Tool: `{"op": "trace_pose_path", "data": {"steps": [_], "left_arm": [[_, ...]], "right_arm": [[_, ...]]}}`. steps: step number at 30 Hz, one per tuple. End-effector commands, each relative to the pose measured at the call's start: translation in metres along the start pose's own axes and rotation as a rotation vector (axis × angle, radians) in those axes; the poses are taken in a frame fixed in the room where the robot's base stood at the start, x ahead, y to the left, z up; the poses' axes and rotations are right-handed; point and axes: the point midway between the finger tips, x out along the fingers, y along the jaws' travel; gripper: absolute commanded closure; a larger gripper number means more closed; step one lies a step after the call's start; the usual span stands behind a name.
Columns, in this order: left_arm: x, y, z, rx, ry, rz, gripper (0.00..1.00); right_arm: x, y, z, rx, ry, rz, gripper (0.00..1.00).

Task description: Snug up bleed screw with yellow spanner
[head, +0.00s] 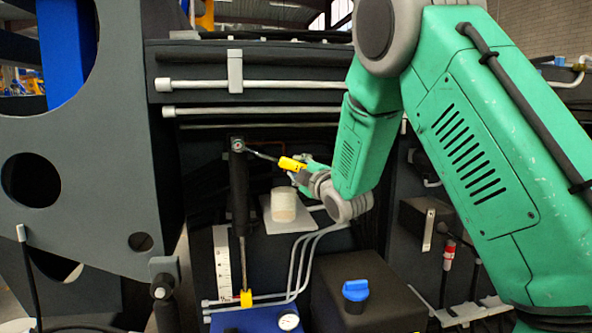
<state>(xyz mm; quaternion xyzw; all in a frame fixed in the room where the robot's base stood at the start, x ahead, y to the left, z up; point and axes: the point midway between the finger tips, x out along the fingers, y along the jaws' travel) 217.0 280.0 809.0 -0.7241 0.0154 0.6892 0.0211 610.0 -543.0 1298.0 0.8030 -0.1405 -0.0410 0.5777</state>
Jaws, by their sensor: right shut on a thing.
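The yellow spanner (292,163) has a yellow grip and a thin metal shank that reaches left and slightly up. My right gripper (302,170) is shut on its yellow grip. The spanner's far end is at or very near the bleed screw (238,146), a small round fitting with a reddish centre at the top of a dark upright cylinder (239,190). At this size I cannot tell whether the spanner's jaw sits around the screw or only beside it. My left gripper is not in view.
A pale cylindrical filter (284,205) stands on a light plate below the gripper. Grey pipes (306,262) curve below it. A dark tank with a blue cap (355,290) and a gauge (288,321) are lower down. Horizontal rods (280,84) cross above. A large grey plate (85,190) bounds the left.

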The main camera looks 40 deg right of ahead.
Motion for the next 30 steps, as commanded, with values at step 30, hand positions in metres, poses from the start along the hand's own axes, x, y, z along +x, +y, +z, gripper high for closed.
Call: {"op": "trace_pose_path", "data": {"steps": [30], "left_arm": [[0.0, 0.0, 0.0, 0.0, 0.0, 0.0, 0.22]], "right_arm": [[0.02, 0.001, 0.005, -0.001, 0.002, 0.003, 1.0]]}}
